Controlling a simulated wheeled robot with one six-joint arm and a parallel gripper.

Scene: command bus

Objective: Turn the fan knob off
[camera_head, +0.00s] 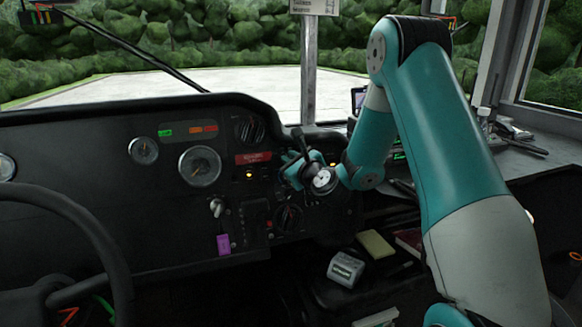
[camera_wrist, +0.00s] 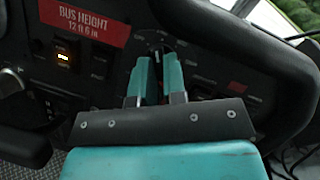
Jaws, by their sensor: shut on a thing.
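The fan knob (camera_wrist: 158,47) is a small dark knob on a round dial, just right of the red bus height label in the wrist view. My gripper (camera_wrist: 159,62) has its two teal fingers shut on it, one on each side, and they cover much of it. In the head view my gripper (camera_head: 298,163) is against the right part of the dashboard, and it hides the knob there. The knob's exact angle is hard to read.
The red label (camera_head: 253,158) and a lit orange indicator (camera_head: 249,175) are left of my gripper. Another dial (camera_head: 289,218) sits just below it, and one more (camera_head: 249,130) up to the left. The steering wheel (camera_head: 100,240) is far left.

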